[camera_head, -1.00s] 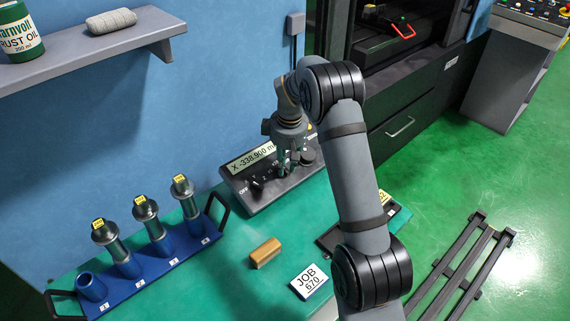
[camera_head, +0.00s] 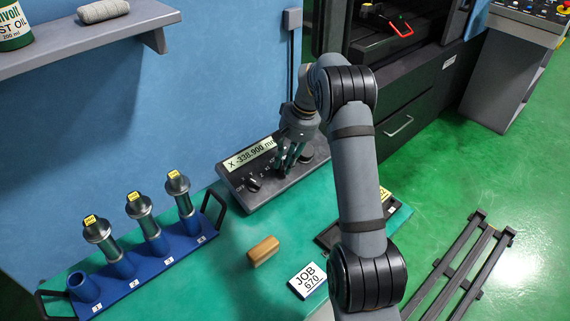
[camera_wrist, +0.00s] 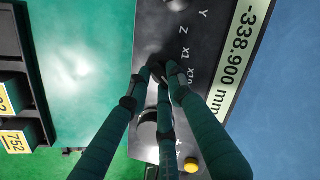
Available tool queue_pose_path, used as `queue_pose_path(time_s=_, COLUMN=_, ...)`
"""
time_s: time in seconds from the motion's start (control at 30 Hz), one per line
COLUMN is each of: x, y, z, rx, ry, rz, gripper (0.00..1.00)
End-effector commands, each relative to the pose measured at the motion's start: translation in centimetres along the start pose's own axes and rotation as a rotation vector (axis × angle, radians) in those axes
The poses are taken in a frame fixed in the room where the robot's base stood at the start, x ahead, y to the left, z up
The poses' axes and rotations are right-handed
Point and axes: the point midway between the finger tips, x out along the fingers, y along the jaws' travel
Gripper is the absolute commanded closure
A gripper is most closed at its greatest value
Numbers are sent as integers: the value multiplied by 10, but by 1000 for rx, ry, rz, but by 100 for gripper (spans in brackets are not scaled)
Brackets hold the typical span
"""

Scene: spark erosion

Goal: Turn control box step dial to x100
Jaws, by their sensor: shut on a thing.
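The control box (camera_head: 270,199) is dark grey and lies on the green bench against the blue wall. Its display (camera_head: 250,154) reads X -338.900 mm. In the wrist view the box face (camera_wrist: 210,40) carries the printed labels Y, Z, x1 and x10; no x100 mark can be read. My gripper (camera_head: 282,170) has its long green fingers pointing down onto the box. In the wrist view its fingertips (camera_wrist: 160,74) close together on a small dark dial beside the x1 and x10 labels, taken as the step dial. The fingers hide most of the dial and its pointer.
Another knob (camera_wrist: 177,3) lies at the top edge of the wrist view. A larger round dial (camera_wrist: 147,120) and a yellow button (camera_wrist: 191,165) lie near the fingers. A blue rack (camera_head: 150,269), a tan block (camera_head: 263,250) and a JOB card (camera_head: 307,279) are on the bench.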

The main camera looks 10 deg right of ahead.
Motion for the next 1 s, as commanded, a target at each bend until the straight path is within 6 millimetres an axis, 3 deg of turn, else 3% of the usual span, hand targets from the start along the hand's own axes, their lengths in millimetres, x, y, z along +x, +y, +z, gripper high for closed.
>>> queue_pose_path(time_s=0.4, x=1, y=1, z=1, rx=168, ry=0, rz=-44, gripper=100)
queue_pose_path(time_s=0.93, x=0, y=1, z=1, rx=190, ry=0, rz=-50, gripper=100)
queue_pose_path(time_s=0.97, x=0, y=1, z=1, rx=190, ry=0, rz=-50, gripper=78)
queue_pose_path(time_s=1.0, x=0, y=1, z=1, rx=190, ry=0, rz=-50, gripper=76)
